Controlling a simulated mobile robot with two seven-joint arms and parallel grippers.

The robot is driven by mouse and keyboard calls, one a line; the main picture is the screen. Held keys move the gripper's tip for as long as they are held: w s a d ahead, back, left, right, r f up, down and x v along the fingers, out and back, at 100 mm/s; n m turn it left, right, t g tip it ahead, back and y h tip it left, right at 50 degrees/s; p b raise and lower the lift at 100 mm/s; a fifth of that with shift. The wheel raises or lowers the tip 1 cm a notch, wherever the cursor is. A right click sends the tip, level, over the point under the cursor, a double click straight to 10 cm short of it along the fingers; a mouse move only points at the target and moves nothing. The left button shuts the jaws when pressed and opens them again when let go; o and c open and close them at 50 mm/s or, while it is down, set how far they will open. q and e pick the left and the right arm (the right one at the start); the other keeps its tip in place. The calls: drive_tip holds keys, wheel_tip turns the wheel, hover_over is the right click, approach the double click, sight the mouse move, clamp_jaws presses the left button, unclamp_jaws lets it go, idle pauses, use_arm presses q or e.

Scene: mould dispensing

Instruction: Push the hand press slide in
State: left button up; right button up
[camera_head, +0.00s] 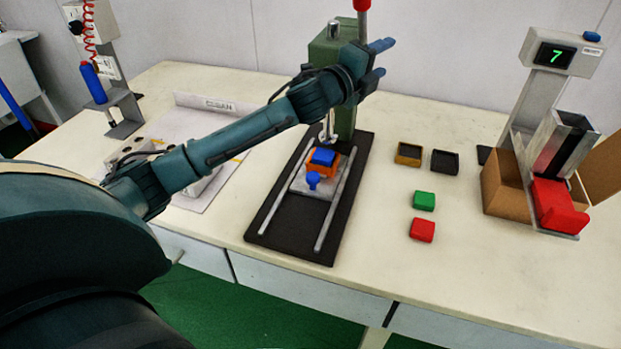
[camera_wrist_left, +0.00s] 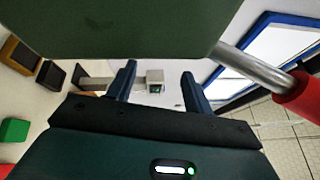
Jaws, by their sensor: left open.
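The hand press has a green body (camera_head: 325,52) with a red-knobbed lever (camera_head: 362,5) on a black base (camera_head: 290,228). Its slide (camera_head: 300,187) is a light plate between two metal rails, on their rear part, with the front part bare. The slide bears an orange mould (camera_head: 331,170) with a blue block (camera_head: 323,156), and a blue knob (camera_head: 313,180) in front. My left gripper (camera_head: 382,58) is open and empty beside the press body's upper right, above the slide. In the left wrist view, its fingers (camera_wrist_left: 158,72) are apart; the red lever knob (camera_wrist_left: 298,95) is at right.
Brown (camera_head: 409,154) and black (camera_head: 445,161) moulds and green (camera_head: 424,200) and red (camera_head: 422,230) blocks lie right of the press. A dispenser with display "7" (camera_head: 555,56) stands at right. My left arm crosses above the left table. The table's front right is clear.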

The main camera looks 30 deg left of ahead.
use_arm(q)
drive_tip(key=s+d+r+m+h+b, duration=0.2)
drive_tip(key=s+d+r+m+h, duration=0.15)
drive_tip(key=r+m+h, duration=0.35)
drive_tip(key=s+d+m+g+h, duration=0.2)
drive_tip(key=s+m+g+h, duration=0.15)
drive_tip(key=m, duration=0.25)
drive_tip(key=m+g+y+b, duration=0.65)
drive_tip(key=g+y, duration=0.45)
drive_tip(key=y, duration=0.2)
approach(313, 176)
drive_tip(key=b+x, duration=0.1)
drive_tip(key=x, duration=0.6)
drive_tip(key=shift+w+a+f+b, duration=0.1)
drive_tip(key=shift+f+b, duration=0.2)
drive_tip(key=shift+b, duration=0.05)
drive_tip(key=shift+w+f, duration=0.2)
drive_tip(key=shift+f, duration=0.35)
use_arm(e)
drive_tip(key=shift+s+d+f+m+t+y, duration=0.15)
drive_tip(key=shift+s+d+f+t, duration=0.1)
drive_tip(key=shift+f+t, duration=0.25)
drive_tip(key=shift+s+d+f+m+t+y, duration=0.15)
drive_tip(key=shift+d+f+t, duration=0.15)
drive_tip(key=shift+t, duration=0.4)
